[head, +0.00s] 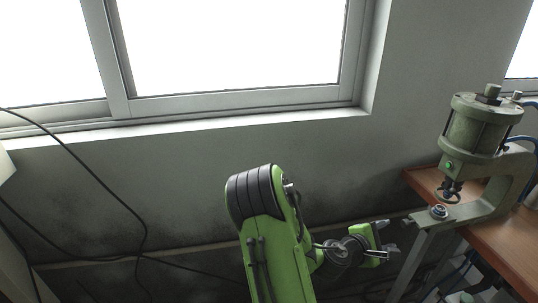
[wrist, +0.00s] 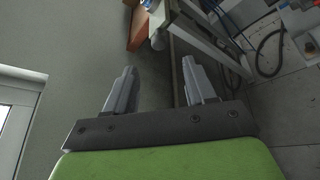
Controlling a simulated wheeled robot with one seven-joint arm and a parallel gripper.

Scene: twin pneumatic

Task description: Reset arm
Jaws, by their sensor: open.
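My green arm rises in the lower middle of the head view and bends over to the right. My gripper (head: 388,238) points right, toward the workbench, with its grey fingers apart. In the wrist view my gripper (wrist: 158,90) shows two grey fingers spread wide with nothing between them. The gripper is apart from the bench and the press.
A green pneumatic press (head: 474,130) stands on a brown wooden workbench (head: 500,248) at the right. A window (head: 230,104) is set in the grey wall behind. Black cables (head: 110,192) hang at the left. The wall area left of my arm is otherwise clear.

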